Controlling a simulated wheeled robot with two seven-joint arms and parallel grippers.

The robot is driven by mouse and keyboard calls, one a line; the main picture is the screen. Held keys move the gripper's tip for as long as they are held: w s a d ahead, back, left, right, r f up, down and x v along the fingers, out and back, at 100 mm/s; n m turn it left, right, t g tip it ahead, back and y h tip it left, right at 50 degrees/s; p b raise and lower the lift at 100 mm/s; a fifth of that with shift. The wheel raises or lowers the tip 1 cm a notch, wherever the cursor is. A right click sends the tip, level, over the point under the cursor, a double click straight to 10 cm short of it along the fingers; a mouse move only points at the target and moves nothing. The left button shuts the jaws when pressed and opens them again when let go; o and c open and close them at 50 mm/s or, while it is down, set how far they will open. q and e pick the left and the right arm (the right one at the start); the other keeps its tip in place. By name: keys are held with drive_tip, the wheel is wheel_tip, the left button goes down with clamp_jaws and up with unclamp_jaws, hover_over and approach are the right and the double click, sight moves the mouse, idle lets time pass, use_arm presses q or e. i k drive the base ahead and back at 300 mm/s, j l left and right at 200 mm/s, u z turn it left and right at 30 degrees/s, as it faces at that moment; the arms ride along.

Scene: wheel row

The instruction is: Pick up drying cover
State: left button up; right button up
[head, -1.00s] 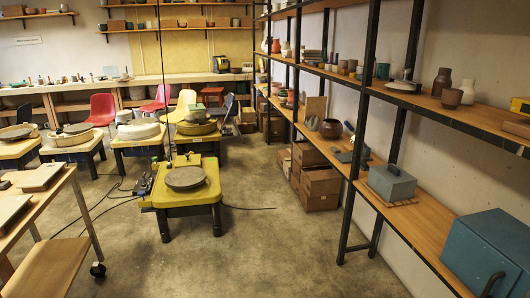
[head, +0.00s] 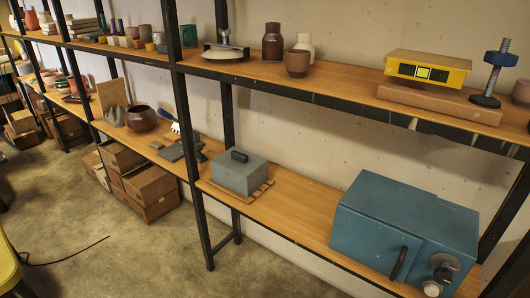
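The drying cover (head: 237,174) appears to be the grey-blue box with a dark handle (head: 239,155) on top. It sits upright on a slatted wooden board (head: 262,192) on the lower shelf, near the middle of the head view. What is under the cover is hidden. Neither of my grippers shows in the head view.
A blue kiln-like box (head: 385,225) stands to the right on the lower shelf (head: 300,220). Grey tools or slabs (head: 180,148) lie to the left. A black upright post (head: 192,165) stands left of the cover. The upper shelf (head: 330,95) runs above.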

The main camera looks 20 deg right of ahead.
sight(242, 171)
drive_tip(key=i+z, duration=0.3)
drive_tip(key=i+j+z, duration=0.25)
drive_tip(key=i, duration=0.3)
drive_tip(key=i+z, duration=0.3)
drive_tip(key=i+j, duration=0.05)
drive_tip(key=i, duration=0.05)
